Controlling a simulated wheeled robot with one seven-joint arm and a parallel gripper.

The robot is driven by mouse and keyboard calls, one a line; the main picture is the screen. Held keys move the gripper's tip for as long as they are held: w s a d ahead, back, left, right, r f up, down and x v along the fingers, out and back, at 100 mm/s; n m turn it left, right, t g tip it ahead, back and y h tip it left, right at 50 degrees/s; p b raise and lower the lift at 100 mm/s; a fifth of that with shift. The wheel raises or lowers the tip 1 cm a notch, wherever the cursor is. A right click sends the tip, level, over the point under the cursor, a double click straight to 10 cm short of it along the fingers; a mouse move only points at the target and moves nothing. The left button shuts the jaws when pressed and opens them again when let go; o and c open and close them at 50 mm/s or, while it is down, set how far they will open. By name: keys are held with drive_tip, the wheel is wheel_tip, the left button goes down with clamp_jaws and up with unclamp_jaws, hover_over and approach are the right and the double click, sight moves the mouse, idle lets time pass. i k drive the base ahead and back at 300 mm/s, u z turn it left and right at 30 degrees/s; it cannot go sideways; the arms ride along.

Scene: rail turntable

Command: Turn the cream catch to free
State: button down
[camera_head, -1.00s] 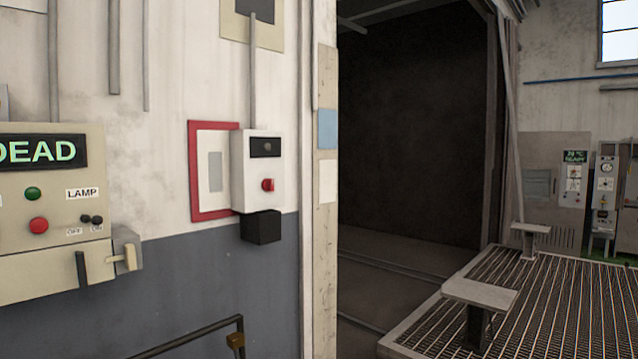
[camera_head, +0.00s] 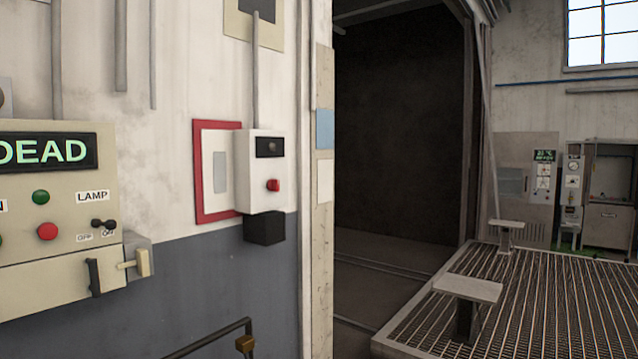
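A cream tab on a short peg (camera_head: 142,262), which looks like the cream catch, sticks out at the lower right side of the beige control panel (camera_head: 50,200). I can read no free or locked marking near the tab. My gripper is not in view.
The panel shows "DEAD", a green button (camera_head: 40,197), a red button (camera_head: 48,231) and a LAMP switch (camera_head: 104,224). A white box with a red knob (camera_head: 264,170) hangs on the wall. A dark rail (camera_head: 215,338) runs below. A grated platform (camera_head: 530,300) lies right.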

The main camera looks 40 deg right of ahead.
sight(142, 261)
drive_tip(key=z, duration=0.45)
drive_tip(key=i, duration=0.5)
drive_tip(key=z, duration=0.2)
drive_tip(key=k, duration=0.5)
drive_tip(key=u, duration=0.7)
drive_tip(key=i, duration=0.35)
drive_tip(key=u, duration=0.75)
